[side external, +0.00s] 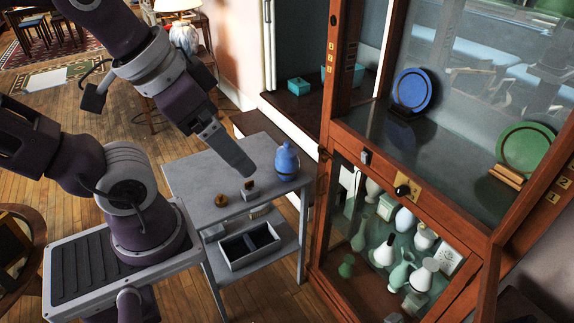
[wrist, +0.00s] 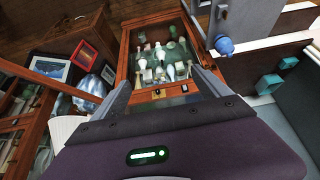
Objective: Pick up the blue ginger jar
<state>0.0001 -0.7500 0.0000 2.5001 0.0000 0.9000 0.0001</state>
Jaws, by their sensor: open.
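The blue ginger jar (side external: 287,161) stands upright near the far right corner of a grey side table (side external: 190,183). It also shows in the wrist view (wrist: 224,46), right of my fingers, on the grey tabletop. My gripper (side external: 245,170) is to the left of the jar in the side view, with a gap between them. In the wrist view my gripper (wrist: 162,74) has its two fingers spread wide with nothing between them. The fingers overlap in the side view.
A small brown object (side external: 221,200) and a small block-like object (side external: 249,185) sit on the table. A compartment tray (side external: 262,262) is on its lower shelf. A wooden glass cabinet (side external: 325,200), holding plates and vases, stands close on the jar's right.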

